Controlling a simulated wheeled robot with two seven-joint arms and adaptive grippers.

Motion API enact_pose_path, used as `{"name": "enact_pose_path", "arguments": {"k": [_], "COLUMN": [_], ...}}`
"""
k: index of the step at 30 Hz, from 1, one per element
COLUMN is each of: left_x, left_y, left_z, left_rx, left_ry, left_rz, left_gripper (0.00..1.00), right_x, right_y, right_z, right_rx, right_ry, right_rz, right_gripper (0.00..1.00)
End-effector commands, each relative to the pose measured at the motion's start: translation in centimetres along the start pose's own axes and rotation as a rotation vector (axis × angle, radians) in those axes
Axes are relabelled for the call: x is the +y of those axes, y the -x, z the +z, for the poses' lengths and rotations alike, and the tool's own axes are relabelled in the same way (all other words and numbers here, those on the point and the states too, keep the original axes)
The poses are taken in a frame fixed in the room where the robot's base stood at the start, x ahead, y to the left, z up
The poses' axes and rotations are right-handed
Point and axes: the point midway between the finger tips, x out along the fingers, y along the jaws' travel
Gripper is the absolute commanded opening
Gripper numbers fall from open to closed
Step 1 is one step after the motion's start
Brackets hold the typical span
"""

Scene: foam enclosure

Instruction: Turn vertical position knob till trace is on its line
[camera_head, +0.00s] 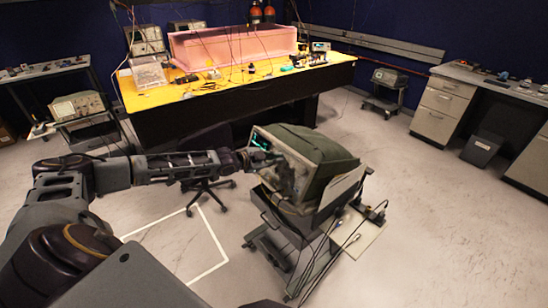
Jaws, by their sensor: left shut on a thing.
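An oscilloscope (318,158) with a green housing sits tilted on a wheeled cart (285,238) in the middle of the view. Its screen (262,140) glows green-cyan at the upper left of the front panel. My left gripper (259,159) reaches in from the left and is at the front panel, just below the screen. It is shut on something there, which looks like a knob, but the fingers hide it. The trace and its line are too small to tell apart. My right gripper is not in view.
A black office chair (205,185) stands behind my left forearm. A yellow-topped bench (230,85) with a pink foam enclosure (232,45) is at the back. Grey drawer cabinets (440,108) stand at the right. The floor (430,230) right of the cart is clear.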

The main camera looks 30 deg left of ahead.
Motion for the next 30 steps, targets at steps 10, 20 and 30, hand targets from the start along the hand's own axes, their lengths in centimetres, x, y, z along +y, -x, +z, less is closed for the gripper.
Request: {"name": "enact_pose_path", "arguments": {"k": [10, 20, 30], "left_x": [-0.05, -0.02, 0.08], "left_y": [0.01, -0.01, -0.01], "left_z": [-0.22, -0.18, -0.04], "left_rx": [0.002, 0.002, -0.001], "left_ry": [-0.076, -0.075, -0.074], "left_rz": [0.003, 0.003, 0.004], "left_gripper": [0.00, 0.22, 0.34], "right_x": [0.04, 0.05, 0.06], "right_y": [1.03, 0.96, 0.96], "right_z": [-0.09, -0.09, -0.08], "right_rx": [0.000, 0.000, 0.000], "right_ry": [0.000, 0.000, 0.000], "right_rz": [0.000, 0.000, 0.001], "right_gripper": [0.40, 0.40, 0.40]}}
